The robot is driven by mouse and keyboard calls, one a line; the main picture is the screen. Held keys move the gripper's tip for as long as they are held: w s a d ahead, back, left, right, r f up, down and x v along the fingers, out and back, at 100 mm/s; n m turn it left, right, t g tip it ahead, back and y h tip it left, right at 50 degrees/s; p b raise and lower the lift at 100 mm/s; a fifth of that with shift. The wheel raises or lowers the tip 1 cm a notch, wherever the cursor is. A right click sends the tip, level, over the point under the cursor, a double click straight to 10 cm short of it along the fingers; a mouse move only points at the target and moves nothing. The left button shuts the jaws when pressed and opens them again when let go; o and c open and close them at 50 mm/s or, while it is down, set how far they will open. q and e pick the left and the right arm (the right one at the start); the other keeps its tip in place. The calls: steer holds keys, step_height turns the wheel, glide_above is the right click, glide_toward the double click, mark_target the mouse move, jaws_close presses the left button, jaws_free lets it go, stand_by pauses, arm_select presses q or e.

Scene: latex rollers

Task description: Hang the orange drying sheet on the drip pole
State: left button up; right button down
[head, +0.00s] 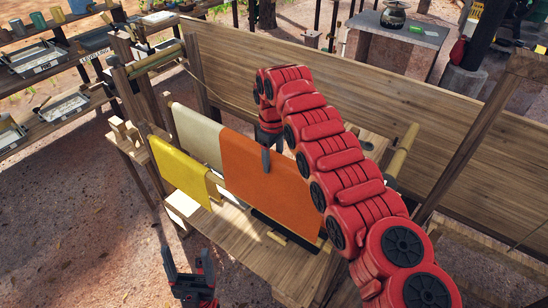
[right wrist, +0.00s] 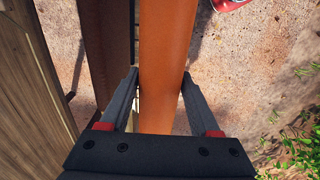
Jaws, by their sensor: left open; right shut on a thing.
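The orange drying sheet (head: 262,186) hangs draped in the head view, beside a cream sheet (head: 198,137) and behind a yellow sheet (head: 180,173). My right gripper (head: 267,160) is shut on the orange sheet at its top edge. In the right wrist view the orange sheet (right wrist: 163,60) runs between the two fingers (right wrist: 160,92). My right arm hides the sheet's right part and what lies behind it. I cannot tell whether a pole bears the orange sheet. My left gripper (head: 187,262) is open and empty, low in front of the wooden bench.
A wooden bench (head: 228,238) stands under the sheets, with a dark bar (head: 283,229) near the orange sheet's lower edge. A long plank wall (head: 300,75) runs behind. Shelves with trays (head: 65,107) stand at left. Bare ground is clear at lower left.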

steer(key=shift+f+b, duration=0.35)
steer(key=shift+b, duration=0.8)
step_height(320, 180, down, 26)
steer(key=b, duration=1.7)
steer(key=shift+f, duration=0.15)
steer(key=shift+f+b, duration=0.55)
steer(key=shift+b, duration=0.1)
steer(key=shift+f+b, duration=0.3)
steer(key=shift+b, duration=0.05)
steer(key=shift+c, duration=0.2)
jaws_free()
